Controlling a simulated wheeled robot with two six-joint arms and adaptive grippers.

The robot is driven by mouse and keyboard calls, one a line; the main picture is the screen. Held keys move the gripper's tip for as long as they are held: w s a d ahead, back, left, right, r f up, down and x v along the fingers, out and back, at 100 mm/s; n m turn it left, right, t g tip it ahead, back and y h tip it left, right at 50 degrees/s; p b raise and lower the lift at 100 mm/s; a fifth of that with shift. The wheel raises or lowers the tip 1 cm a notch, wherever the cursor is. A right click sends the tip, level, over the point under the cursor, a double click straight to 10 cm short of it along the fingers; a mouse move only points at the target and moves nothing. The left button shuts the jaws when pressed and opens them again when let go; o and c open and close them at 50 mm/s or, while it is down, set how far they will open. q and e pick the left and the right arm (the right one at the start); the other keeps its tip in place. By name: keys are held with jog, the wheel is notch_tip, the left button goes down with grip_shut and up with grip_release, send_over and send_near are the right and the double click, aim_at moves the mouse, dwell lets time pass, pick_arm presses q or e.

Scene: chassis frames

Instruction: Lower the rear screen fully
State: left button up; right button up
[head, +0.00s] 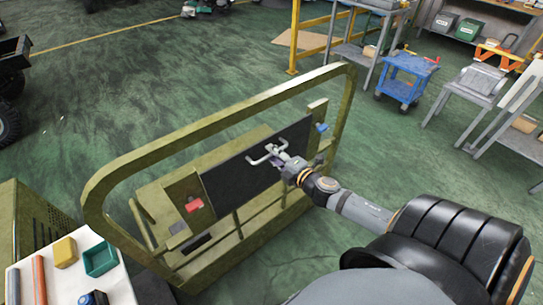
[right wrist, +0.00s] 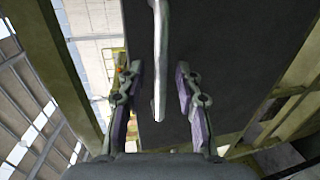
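The rear screen (head: 234,184) is a dark flat panel in an olive frame (head: 101,187), in the middle of the head view. It stands tilted between two olive posts. A pale metal handle (head: 260,159) is on its face near the upper edge. My right gripper (head: 277,157) is at this handle. In the right wrist view the two fingers of the gripper (right wrist: 158,72) are apart, one on each side of the handle bar (right wrist: 158,55), with gaps visible. The dark panel (right wrist: 230,55) lies behind them. My left gripper is not in view.
A red part (head: 194,205) and a blue part (head: 321,127) sit on the posts beside the screen. A white table (head: 119,287) with small items stands at lower left. A blue cart (head: 407,78) and grey benches stand at upper right.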

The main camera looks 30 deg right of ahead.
jog(key=shift+w+a+f+b, duration=0.1)
jog(key=shift+w+f+b, duration=0.1)
jog(key=shift+w+b, duration=0.35)
jog(key=shift+w, duration=0.15)
grip_shut()
dwell(0.4)
